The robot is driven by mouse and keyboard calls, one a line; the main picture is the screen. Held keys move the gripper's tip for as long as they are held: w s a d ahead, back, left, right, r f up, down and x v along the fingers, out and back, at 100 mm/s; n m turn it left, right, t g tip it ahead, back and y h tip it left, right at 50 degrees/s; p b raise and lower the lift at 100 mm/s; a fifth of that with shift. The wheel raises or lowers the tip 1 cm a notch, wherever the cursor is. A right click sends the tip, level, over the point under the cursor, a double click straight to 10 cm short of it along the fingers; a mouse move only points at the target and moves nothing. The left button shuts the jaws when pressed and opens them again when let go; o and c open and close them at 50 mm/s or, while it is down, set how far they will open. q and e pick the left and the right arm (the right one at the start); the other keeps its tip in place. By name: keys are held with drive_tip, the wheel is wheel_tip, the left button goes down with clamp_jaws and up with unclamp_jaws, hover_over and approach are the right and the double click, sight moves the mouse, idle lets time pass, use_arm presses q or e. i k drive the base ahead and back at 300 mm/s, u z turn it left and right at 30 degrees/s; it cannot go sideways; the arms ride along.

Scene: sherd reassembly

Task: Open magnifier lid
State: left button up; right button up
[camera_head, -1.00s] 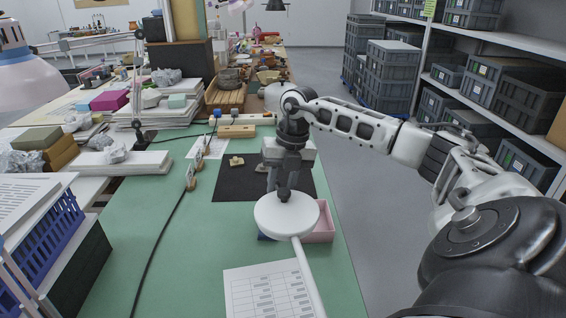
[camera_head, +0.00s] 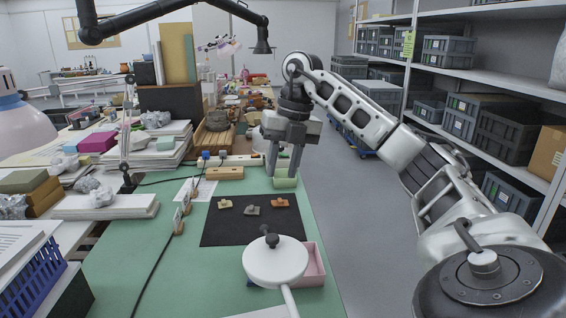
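The magnifier (camera_head: 276,265) shows as a white round head with a closed-looking white top on a pale arm, low in the head view. A dark knob (camera_head: 271,239) stands at its far edge. My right gripper (camera_head: 283,173) is beyond the magnifier and the black mat, above the far part of the green bench. Its two fingers point down and stand apart, with nothing held between them that I can see. A pale green block or box (camera_head: 286,182) shows just behind the fingertips. My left gripper is not in view.
Three small sherds (camera_head: 251,210) lie on the black mat (camera_head: 222,235). A pink tray (camera_head: 316,268) is partly hidden by the magnifier. Small upright cards (camera_head: 186,202) and a dark cable lie left of the mat. Shelving with grey crates (camera_head: 450,55) stands at the right.

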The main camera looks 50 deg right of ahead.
sight(271, 259)
drive_tip(key=k, duration=1.5)
